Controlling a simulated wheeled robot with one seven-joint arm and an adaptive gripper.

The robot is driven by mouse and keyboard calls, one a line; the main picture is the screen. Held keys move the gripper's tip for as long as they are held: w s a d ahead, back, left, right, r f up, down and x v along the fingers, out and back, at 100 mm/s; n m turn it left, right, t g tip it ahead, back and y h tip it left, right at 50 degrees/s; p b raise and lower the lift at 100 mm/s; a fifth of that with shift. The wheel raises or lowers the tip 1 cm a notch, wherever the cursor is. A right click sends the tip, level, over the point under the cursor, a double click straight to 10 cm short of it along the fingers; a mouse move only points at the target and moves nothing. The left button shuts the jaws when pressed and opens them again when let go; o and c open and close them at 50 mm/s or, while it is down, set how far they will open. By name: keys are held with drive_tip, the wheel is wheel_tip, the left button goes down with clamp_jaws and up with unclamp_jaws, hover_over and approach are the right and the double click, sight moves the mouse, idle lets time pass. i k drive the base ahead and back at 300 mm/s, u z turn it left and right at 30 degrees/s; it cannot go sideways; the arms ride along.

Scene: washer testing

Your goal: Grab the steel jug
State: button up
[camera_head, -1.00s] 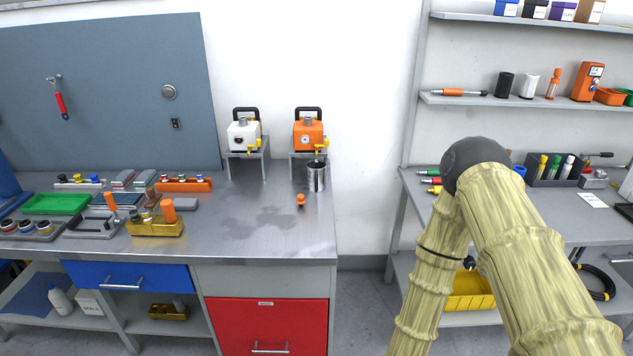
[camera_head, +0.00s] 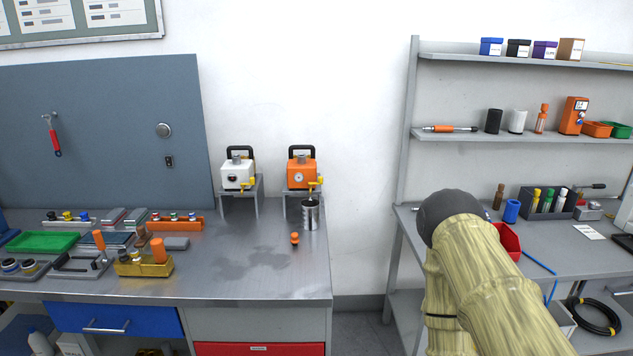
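The steel jug (camera_head: 310,215) stands upright near the right edge of the steel workbench (camera_head: 245,285). It is a shiny silver cylinder, just in front of the stand under the orange pump-like unit (camera_head: 301,173), below its yellow tap. My arm shows at the lower right, in a pale yellow wrinkled cover with a dark rounded joint. It is well to the right of the jug and apart from it. My gripper is not in view.
A small orange knob-shaped item (camera_head: 295,239) stands just left of the jug. A white unit (camera_head: 238,174) stands further left. Trays and tools fill the bench's left. A gap separates the bench from the right shelving (camera_head: 404,235). The bench's front middle is clear.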

sight(310, 217)
drive_tip(key=z, duration=1.3)
drive_tip(key=i, duration=0.85)
drive_tip(key=u, duration=2.3)
